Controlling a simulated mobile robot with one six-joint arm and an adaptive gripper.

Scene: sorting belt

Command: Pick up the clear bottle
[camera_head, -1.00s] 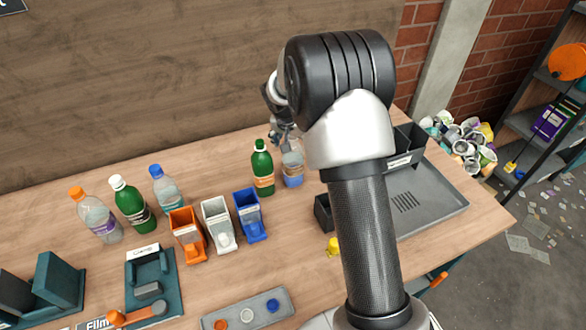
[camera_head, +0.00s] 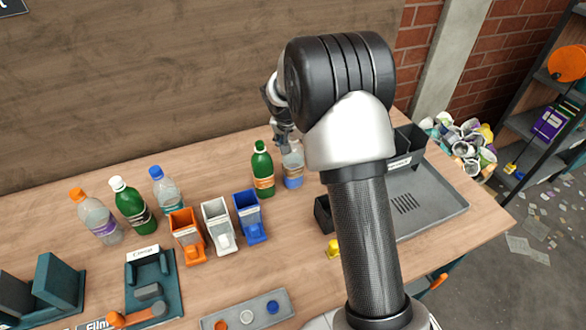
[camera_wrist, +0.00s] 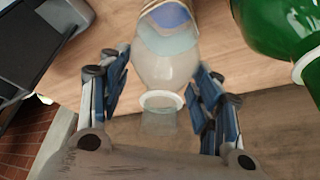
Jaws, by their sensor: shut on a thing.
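The clear bottle (camera_head: 293,172) stands on the wooden table beside a green bottle (camera_head: 263,172) with a green cap and orange label. It has a blue label and an open, capless mouth in the wrist view (camera_wrist: 165,68). My gripper (camera_head: 287,143) comes down on it from above and is partly hidden by my arm. In the wrist view my gripper's fingers (camera_wrist: 160,83) lie on both sides of the bottle's shoulder and are shut on it. Whether the base touches the table is hard to tell.
Part of the green bottle shows close beside the fingers (camera_wrist: 280,30). Orange, white and blue bins (camera_head: 250,217) stand in front. Three more bottles, one with a white cap (camera_head: 133,207), stand at left. A grey tray (camera_head: 440,205) lies at right.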

